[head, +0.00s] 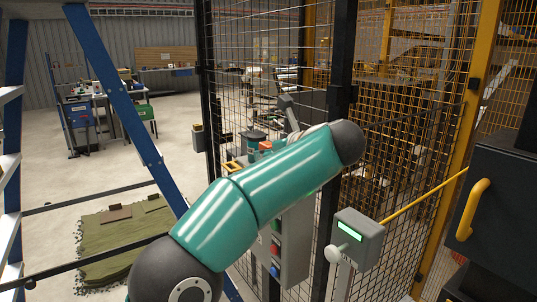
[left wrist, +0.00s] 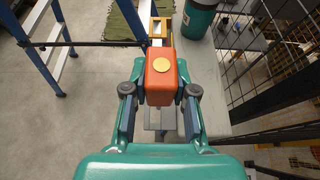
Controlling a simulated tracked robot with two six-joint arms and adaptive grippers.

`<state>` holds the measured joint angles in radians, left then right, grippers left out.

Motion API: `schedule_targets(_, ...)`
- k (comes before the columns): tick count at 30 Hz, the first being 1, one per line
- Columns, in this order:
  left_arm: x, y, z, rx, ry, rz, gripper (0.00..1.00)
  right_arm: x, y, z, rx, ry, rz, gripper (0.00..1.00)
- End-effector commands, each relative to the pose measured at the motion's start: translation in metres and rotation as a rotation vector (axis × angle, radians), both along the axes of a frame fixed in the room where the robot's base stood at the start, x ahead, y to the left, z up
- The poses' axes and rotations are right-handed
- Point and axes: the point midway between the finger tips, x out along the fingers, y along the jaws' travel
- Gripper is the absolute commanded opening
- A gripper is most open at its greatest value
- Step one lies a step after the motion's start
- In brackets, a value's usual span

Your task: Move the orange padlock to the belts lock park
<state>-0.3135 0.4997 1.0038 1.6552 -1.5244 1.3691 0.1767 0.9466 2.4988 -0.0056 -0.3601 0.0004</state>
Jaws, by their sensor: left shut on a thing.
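The orange padlock (left wrist: 160,78), with a round yellow disc on its face, sits between the two fingers of my left gripper (left wrist: 160,92) in the left wrist view. The fingers are shut on its sides. In the head view my green left arm reaches up and right, and a small orange patch, likely the padlock (head: 265,146), shows just beyond it. The gripper there is mostly hidden by the arm. A yellow frame (left wrist: 157,28) lies just beyond the padlock over a grey top (left wrist: 205,75). I cannot tell which part is the belts lock park. My right gripper is not in view.
A teal canister (left wrist: 200,18) stands on the grey top, close to the padlock's right. Black mesh fencing (head: 400,140) runs behind. A grey box with a green screen (head: 358,238) stands at right.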

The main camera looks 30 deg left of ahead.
Motion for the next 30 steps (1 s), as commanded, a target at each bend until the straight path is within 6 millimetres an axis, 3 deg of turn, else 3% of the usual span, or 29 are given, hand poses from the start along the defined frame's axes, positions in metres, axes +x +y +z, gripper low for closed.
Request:
schedule_targets(3, -0.001, 0.002, -0.016, 0.001, -0.001, 0.003, 0.0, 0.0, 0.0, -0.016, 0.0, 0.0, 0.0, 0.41)
schedule_targets(10, -0.002, 0.003, -0.03, 0.0, -0.002, 0.005, 0.0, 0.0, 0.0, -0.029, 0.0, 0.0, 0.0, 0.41)
schedule_targets(30, -0.002, 0.004, -0.032, 0.0, -0.002, 0.006, 0.0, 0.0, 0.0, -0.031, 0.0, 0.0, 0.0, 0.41)
